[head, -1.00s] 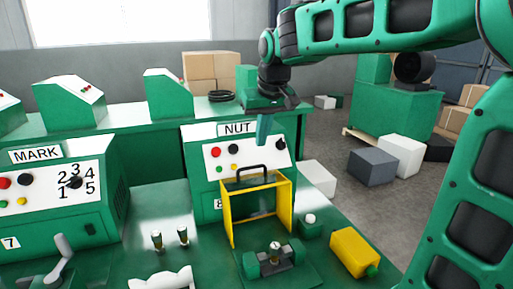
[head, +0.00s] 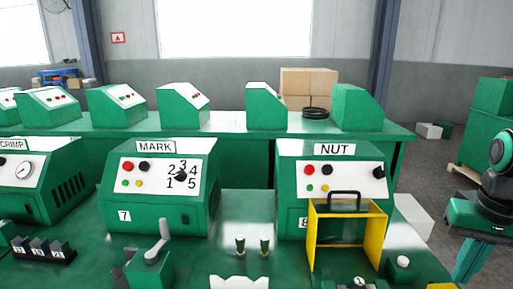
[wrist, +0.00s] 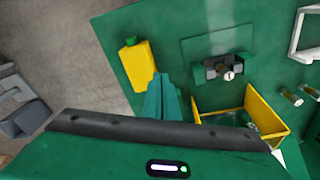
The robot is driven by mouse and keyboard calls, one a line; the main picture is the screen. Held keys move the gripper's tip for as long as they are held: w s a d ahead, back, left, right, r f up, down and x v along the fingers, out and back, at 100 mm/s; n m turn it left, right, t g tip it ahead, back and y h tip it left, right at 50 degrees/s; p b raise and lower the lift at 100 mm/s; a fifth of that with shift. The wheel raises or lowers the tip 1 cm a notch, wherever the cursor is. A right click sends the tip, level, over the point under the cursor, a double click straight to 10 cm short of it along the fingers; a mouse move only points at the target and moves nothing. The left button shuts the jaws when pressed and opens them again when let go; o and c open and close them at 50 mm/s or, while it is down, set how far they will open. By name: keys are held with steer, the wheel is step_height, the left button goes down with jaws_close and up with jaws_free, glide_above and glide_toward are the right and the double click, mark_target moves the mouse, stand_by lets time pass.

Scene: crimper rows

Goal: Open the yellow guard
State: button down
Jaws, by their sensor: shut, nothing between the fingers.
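The yellow guard (head: 375,243) is an open-looking yellow frame with a black handle (head: 345,194) on its top edge. It stands upright in front of the NUT machine (head: 288,190). The guard also shows at the lower right of the wrist view (wrist: 277,114). My gripper (head: 466,270) is at the right edge of the head view, right of the guard and apart from it. In the wrist view my gripper's green fingers (wrist: 161,80) are together, pointing down, left of the guard, with nothing held. The handle is not clear in the wrist view.
A small fixture (wrist: 222,69) sits beside the guard on the green table (wrist: 180,25). The MARK machine (head: 150,200) and a grey lever (head: 160,240) are left. Floor lies beyond the table's edge.

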steer(key=c, duration=2.3)
jaws_free()
steer(key=shift+m+g+y, duration=0.3)
steer(key=shift+m+g, duration=0.1)
steer(key=shift+m, duration=0.2)
steer(key=s+f, duration=0.1)
steer(key=s, duration=0.1)
steer(key=s+f, duration=0.1)
steer(key=s, duration=0.2)
steer(key=s+f, duration=0.2)
steer(key=shift+s, duration=0.15)
steer(key=o, duration=0.5)
steer(key=shift+s+f, duration=0.2)
steer(key=shift+s, duration=0.05)
steer(key=shift+c, duration=0.2)
steer(key=w+r+n, duration=0.7)
steer(key=w, duration=0.5)
steer(key=w+a+r+n, duration=0.4)
steer(key=w+a+n, duration=0.15)
steer(key=w, duration=0.25)
steer(key=w+a+r+n, duration=0.35)
steer(key=w+n, duration=0.25)
steer(key=w, duration=0.2)
steer(key=w+a+r+n, duration=0.3)
steer(key=w+a+n, duration=0.25)
steer(key=w, duration=0.25)
steer(key=shift+t, duration=0.3)
steer(key=f, duration=1)
steer(key=shift+w+a+f, duration=0.1)
steer(key=shift+w, duration=0.25)
